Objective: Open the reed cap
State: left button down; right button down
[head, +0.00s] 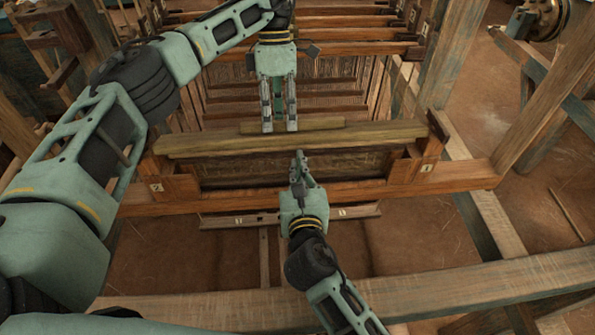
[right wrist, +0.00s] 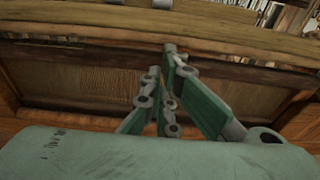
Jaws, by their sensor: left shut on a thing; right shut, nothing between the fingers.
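The reed cap (head: 380,136) is a long, pale olive-brown wooden bar across the top of the loom's beater frame. A shorter wooden strip (head: 328,122) runs along its far side. My left gripper (head: 280,127) points down from above and is shut on this strip near its middle; its fingertips partly hide it. My right gripper (head: 299,155) is shut and empty at the near side of the cap, just below its edge. In the right wrist view, its fingertips (right wrist: 162,60) overlap the cap's lower edge; I cannot tell whether they touch. The cap (right wrist: 235,45) spans that view's top.
A dark panel (head: 240,172) lies below the cap, between end blocks numbered 2 (head: 176,187) and 1 (head: 418,168). A lower wooden rail (head: 460,177) runs beneath. Several crossbars stand behind. A thick beam (head: 450,290) crosses the front, with bare earth floor between.

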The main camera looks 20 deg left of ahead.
pick_arm(q)
jog(key=c, duration=1.6)
grip_release()
pick_arm(e)
jog(key=shift+r, duration=0.35)
pick_arm(q)
jog(key=shift+r, duration=0.1)
